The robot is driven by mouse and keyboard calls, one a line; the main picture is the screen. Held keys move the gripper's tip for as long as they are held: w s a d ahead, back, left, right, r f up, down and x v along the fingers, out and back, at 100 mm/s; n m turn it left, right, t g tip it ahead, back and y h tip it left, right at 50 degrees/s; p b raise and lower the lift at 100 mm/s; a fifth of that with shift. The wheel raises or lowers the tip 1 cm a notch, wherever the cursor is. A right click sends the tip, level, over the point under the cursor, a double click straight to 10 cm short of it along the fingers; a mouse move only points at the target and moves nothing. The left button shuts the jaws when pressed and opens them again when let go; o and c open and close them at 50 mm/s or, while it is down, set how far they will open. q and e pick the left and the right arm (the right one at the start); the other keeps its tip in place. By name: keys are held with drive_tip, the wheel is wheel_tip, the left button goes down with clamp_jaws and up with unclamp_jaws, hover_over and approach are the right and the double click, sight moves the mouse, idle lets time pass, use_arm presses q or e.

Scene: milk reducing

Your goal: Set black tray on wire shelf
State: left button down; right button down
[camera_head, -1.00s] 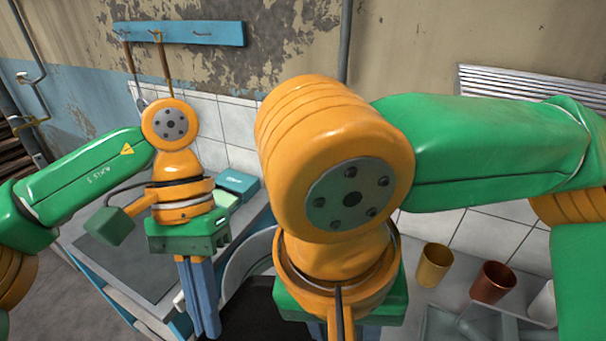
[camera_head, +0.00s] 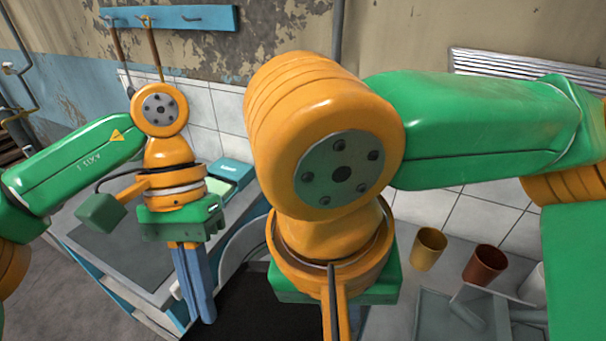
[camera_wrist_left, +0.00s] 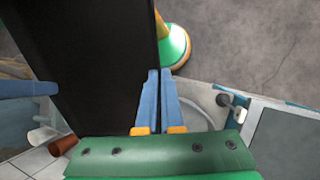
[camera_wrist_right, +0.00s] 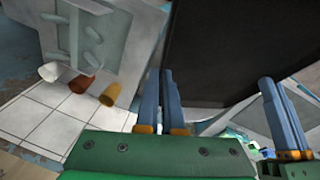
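The black tray (camera_head: 238,308) is a flat dark panel at the bottom of the head view, partly hidden behind my right arm. It fills much of the left wrist view (camera_wrist_left: 95,65) and the right wrist view (camera_wrist_right: 235,45). My left gripper (camera_head: 205,318) has its blue fingers close together at one tray edge, pinching it (camera_wrist_left: 160,75). My right gripper's fingers (camera_wrist_right: 169,75) are close together at the opposite edge; my arm hides them in the head view. A pale ribbed rack (camera_head: 525,80) on the wall may be the wire shelf, but I cannot be sure.
A yellow cup (camera_head: 428,250) and a brown cup (camera_head: 485,265) stand on the tiled counter at right, near a grey dish rack (camera_head: 450,318). A teal box (camera_head: 232,172) is by the wall. A blue hook rail (camera_head: 170,18) hangs above. Open floor lies left.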

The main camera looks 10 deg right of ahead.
use_arm(q)
drive_tip(key=shift+d, duration=0.2)
idle(0.4)
drive_tip(key=c, duration=1)
unclamp_jaws()
drive_tip(key=shift+a, duration=0.1)
